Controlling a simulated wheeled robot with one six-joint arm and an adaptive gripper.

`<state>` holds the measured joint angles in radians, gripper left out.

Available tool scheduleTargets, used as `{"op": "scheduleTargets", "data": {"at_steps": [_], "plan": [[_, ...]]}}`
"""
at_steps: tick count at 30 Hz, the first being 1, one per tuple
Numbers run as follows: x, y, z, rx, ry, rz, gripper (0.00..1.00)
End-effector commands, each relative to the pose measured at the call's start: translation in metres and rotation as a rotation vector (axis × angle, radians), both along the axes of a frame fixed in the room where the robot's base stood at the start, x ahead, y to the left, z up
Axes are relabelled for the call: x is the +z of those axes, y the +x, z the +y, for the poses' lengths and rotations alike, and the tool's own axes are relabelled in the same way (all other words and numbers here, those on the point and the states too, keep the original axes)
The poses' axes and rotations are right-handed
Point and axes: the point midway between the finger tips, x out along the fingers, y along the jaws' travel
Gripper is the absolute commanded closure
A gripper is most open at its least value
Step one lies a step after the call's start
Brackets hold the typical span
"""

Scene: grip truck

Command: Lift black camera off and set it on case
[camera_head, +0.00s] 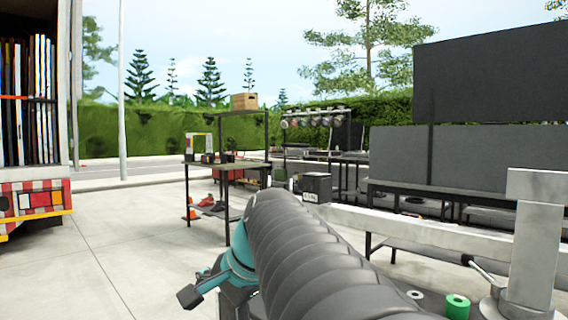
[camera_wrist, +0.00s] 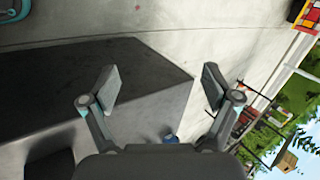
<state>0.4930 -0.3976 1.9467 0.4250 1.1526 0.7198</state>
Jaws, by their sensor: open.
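My gripper (camera_wrist: 160,88) is open in the wrist view, its two fingers wide apart with nothing between them. Below and left of it is a large dark flat-topped block (camera_wrist: 90,75); I cannot tell whether it is a case or part of my own body. In the head view my arm hides much of the lower middle. Small dark items (camera_head: 228,156) stand on a dark-topped table (camera_head: 240,166); one may be the black camera, but they are too small to tell. A black box (camera_head: 316,187) with a white label stands right of the table and may be the case.
A truck (camera_head: 35,205) with a loaded bed stands at the left. Orange and red items (camera_head: 207,203) lie on the table's lower shelf. A cardboard box (camera_head: 244,101) sits on a tall rack. Long benches and dark panels (camera_head: 490,90) fill the right. Open concrete lies at the left front.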

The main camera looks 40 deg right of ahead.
Motion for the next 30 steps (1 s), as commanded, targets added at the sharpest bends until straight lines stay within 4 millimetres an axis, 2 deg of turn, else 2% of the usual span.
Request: {"op": "scheduleTargets", "data": {"at_steps": [1, 3, 5, 9, 13, 18, 21, 24, 27, 30], "plan": [[0.02, 0.013, -0.024, -0.12, 0.09, -0.01, 0.12], [0.047, 0.026, -0.054, -0.274, 0.222, -0.029, 0.12], [0.069, 0.034, -0.081, -0.397, 0.336, -0.048, 0.12], [0.119, 0.042, -0.15, -0.657, 0.601, -0.097, 0.12], [0.161, 0.033, -0.218, -0.856, 0.844, -0.147, 0.12], [0.204, 0.004, -0.289, -1.03, 1.108, -0.201, 0.12], [0.221, -0.015, -0.317, -1.089, 1.22, -0.221, 0.12], [0.232, -0.029, -0.334, -1.124, 1.292, -0.233, 0.12], [0.237, -0.035, -0.341, -1.138, 1.33, -0.236, 0.12], [0.236, -0.033, -0.343, -1.141, 1.341, -0.235, 0.12]]}}
